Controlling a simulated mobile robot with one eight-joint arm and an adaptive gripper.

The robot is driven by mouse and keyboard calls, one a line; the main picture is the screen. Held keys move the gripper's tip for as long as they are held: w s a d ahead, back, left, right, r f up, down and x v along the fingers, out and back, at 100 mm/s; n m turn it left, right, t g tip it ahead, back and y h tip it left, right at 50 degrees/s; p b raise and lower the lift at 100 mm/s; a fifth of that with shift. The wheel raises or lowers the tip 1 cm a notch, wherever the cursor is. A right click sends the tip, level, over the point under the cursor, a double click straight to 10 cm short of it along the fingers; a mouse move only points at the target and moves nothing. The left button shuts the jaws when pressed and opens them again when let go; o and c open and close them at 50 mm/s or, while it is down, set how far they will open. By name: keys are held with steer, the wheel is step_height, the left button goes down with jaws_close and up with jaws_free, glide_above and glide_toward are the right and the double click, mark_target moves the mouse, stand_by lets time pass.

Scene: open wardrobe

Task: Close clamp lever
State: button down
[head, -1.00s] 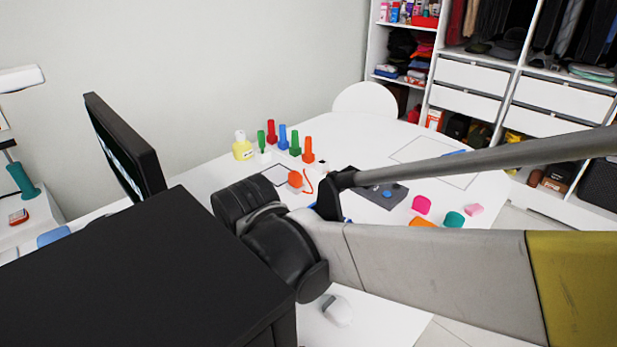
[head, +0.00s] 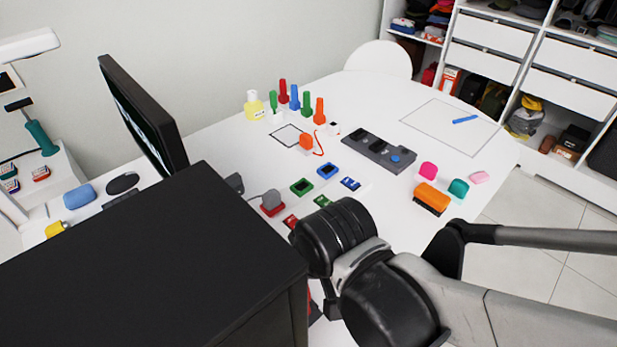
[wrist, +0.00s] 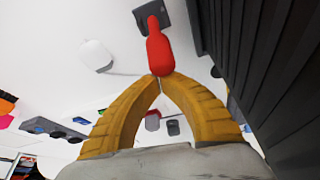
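The clamp lever has a red handle (wrist: 159,50) on a dark base (wrist: 142,20), at the top middle of the wrist view. The handle's rounded end points toward my gripper (wrist: 160,78). The two yellow fingers meet at their tips right at that end, with no clear gap between them. I cannot tell whether the tips touch the handle. In the head view only a sliver of red (head: 309,298) shows beside my arm, near the black box. My fingers are hidden there behind the wrist.
A large black box (head: 150,265) stands close to the left of my arm; its ribbed dark side (wrist: 265,70) fills the wrist view's right. A white mouse (wrist: 97,55) lies near the clamp. Small colored items and a grey tray (head: 378,150) occupy the table beyond.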

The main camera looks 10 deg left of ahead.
steer(key=shift+s+d+r+p, duration=0.25)
steer(key=shift+s+d+p, duration=0.2)
steer(key=shift+d, duration=0.15)
stand_by(0.4)
step_height(320, 180, up, 9)
steer(key=p, duration=0.4)
steer(key=shift+s+d+r+p, duration=0.2)
steer(key=shift+s+d+p, duration=0.1)
steer(key=shift+d+p, duration=0.1)
